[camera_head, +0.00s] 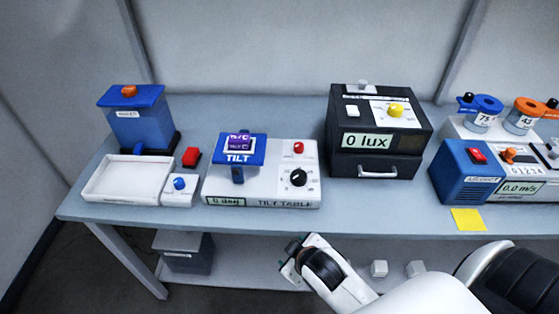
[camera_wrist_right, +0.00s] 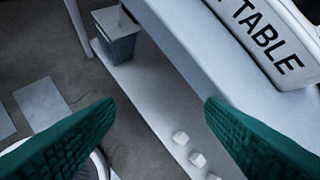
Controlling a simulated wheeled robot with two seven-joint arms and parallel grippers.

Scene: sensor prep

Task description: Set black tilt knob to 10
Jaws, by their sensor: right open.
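The tilt table (camera_head: 262,193) is a white box with a blue TILT platform (camera_head: 240,155) on its left part. Its display (camera_head: 226,201) reads 0 deg. The black tilt knob (camera_head: 299,178) sits on the right part of the box, below a red knob (camera_head: 298,148). My right gripper (camera_head: 293,262) is in front of and below the table edge, apart from the tilt table. In the right wrist view its two green fingers (camera_wrist_right: 160,120) are wide apart with nothing between them. The tilt table's label side (camera_wrist_right: 268,38) shows at top right there; the knob is out of that view. My left gripper is not in view.
A black lux box (camera_head: 377,160) stands right of the tilt table. A white tray (camera_head: 125,190) and a blue-knob box (camera_head: 179,190) stand to the left. The table's front edge (camera_head: 380,222) lies between my gripper and the devices. Small white blocks (camera_head: 379,268) rest on the lower shelf.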

